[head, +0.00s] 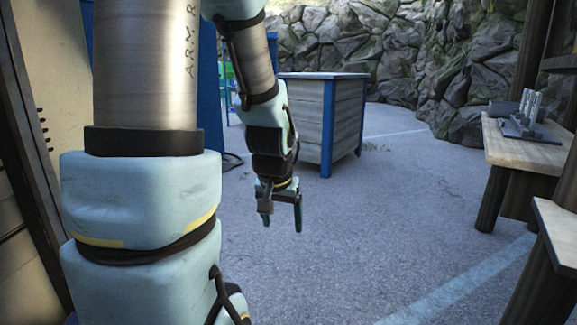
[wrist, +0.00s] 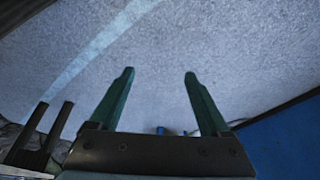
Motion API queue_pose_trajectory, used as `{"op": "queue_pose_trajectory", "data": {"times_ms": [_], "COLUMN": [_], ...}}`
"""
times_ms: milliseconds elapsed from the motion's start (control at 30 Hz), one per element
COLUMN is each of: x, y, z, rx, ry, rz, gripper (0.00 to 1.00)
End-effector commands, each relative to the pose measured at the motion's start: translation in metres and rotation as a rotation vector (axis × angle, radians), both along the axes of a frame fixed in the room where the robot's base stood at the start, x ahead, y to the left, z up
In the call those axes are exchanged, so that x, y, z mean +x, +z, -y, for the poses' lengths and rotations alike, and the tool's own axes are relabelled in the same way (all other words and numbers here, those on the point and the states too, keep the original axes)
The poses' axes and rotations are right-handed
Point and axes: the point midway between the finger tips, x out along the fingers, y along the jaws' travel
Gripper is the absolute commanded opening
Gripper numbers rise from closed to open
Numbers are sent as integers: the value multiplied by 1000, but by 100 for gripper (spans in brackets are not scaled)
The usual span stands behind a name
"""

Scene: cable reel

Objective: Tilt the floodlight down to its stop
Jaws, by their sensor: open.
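I do not make out a floodlight in either view. In the head view my gripper (head: 282,218) hangs from my arm with its fingers pointing down, over the asphalt. In the wrist view my gripper (wrist: 159,76) shows two green fingers set well apart. Nothing is between them but grey ground behind. My arm hides part of the left and middle of the head view.
A grey wooden crate with blue corner posts (head: 327,130) stands beyond my gripper. A wooden bench (head: 505,147) at the right holds a grey rack with upright pieces (head: 530,122). A blue panel (wrist: 285,143) fills the wrist view's lower right. Open asphalt (head: 400,220) lies between.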

Motion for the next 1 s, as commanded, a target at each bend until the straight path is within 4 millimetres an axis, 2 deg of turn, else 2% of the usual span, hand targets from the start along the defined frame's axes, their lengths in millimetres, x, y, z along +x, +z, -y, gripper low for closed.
{"op": "queue_pose_trajectory", "data": {"times_ms": [33,100,167,200,467,700,800,1000], "x": [-15,-37,-57,-64,-60,-60,-60,-60], "y": [-1,-3,-4,5,64,133,154,173], "z": [-18,-38,-53,-57,-53,-53,-53,-53], "rx": [7,13,11,11,12,13,13,14], "ry": [54,123,181,198,185,183,183,182], "rz": [-49,-123,-186,-208,-201,-199,-199,-199], "gripper": [81,81,81,81,81,81,81,81]}}
